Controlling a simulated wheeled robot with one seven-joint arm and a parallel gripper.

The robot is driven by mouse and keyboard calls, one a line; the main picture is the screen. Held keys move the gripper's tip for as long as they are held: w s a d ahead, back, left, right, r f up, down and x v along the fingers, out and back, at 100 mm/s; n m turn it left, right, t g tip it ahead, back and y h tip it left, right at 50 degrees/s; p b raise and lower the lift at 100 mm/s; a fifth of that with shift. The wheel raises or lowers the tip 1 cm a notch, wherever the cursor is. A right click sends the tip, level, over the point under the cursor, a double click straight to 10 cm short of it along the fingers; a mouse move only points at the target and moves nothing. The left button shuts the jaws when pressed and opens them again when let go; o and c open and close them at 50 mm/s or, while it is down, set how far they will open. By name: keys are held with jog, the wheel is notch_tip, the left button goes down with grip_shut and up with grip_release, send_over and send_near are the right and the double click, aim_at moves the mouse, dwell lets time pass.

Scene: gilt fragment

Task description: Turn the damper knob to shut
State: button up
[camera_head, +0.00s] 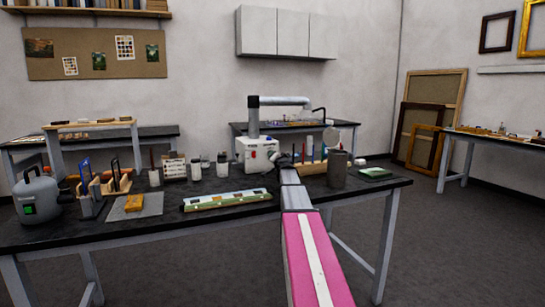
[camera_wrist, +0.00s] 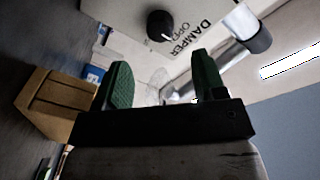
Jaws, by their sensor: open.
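The damper knob (camera_wrist: 160,25) is a round black knob on a pale panel in the wrist view, with a small white mark on its lower edge. Beside it is printed "DAMPER" and a partly legible word that seems to begin "OP". The panel appears to belong to the white box-shaped unit (camera_head: 249,146) with a duct in the head view; I cannot make out the black knob there. My gripper (camera_wrist: 160,78) is open, with green-padded fingers apart and nothing between them. The knob lies beyond the fingertips, apart from them. In the head view my gripper (camera_head: 283,167) is at the unit's lower right.
A wooden rack (camera_head: 310,166) with upright tools and a dark grey cylinder (camera_head: 337,170) stand right of my gripper. Jars (camera_head: 222,165) stand left of the unit.

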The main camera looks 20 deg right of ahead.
jog(key=w, duration=0.7)
jog(key=shift+w+d, duration=0.25)
jog(key=shift+d, duration=0.1)
jog(key=c, duration=0.9)
